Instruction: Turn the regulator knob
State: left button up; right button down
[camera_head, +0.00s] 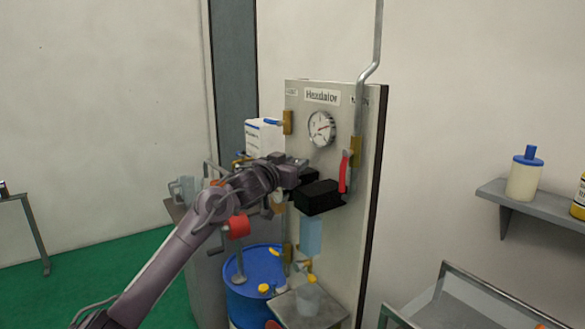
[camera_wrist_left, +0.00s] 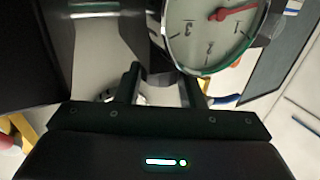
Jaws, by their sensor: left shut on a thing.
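A grey upright panel (camera_head: 292,130) carries a round white pressure gauge (camera_head: 321,129) with a red needle; the gauge (camera_wrist_left: 210,28) also shows at the top of the left wrist view. My left gripper (camera_head: 320,196) is at the panel just below the gauge. In the left wrist view its dark fingers (camera_wrist_left: 161,88) are shut on a grey part, which I take to be the regulator knob (camera_wrist_left: 160,62). The knob is mostly hidden between the fingers, and in the head view the gripper and wrist hide it. My right gripper is not in view.
A red lever (camera_head: 344,173) and a bent grey pipe (camera_head: 362,85) are close to the gripper's right. A blue drum (camera_head: 252,272) stands below left. A wall shelf (camera_head: 540,212) holds a blue-capped bottle (camera_head: 525,175).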

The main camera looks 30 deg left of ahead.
pick_arm(q)
jog(key=shift+n+y, duration=0.3)
jog(key=o, duration=1)
jog(key=shift+s, duration=0.1)
jog(key=shift+s+f+b, duration=0.15)
jog(key=shift+s+b, duration=0.15)
jog(key=shift+b, duration=0.05)
jog(key=s+b, duration=0.1)
jog(key=s, duration=0.1)
jog(key=s+b, duration=0.1)
jog(key=s, duration=0.1)
jog(key=s+b, duration=0.1)
jog(key=s, duration=0.2)
jog(key=shift+d, duration=0.4)
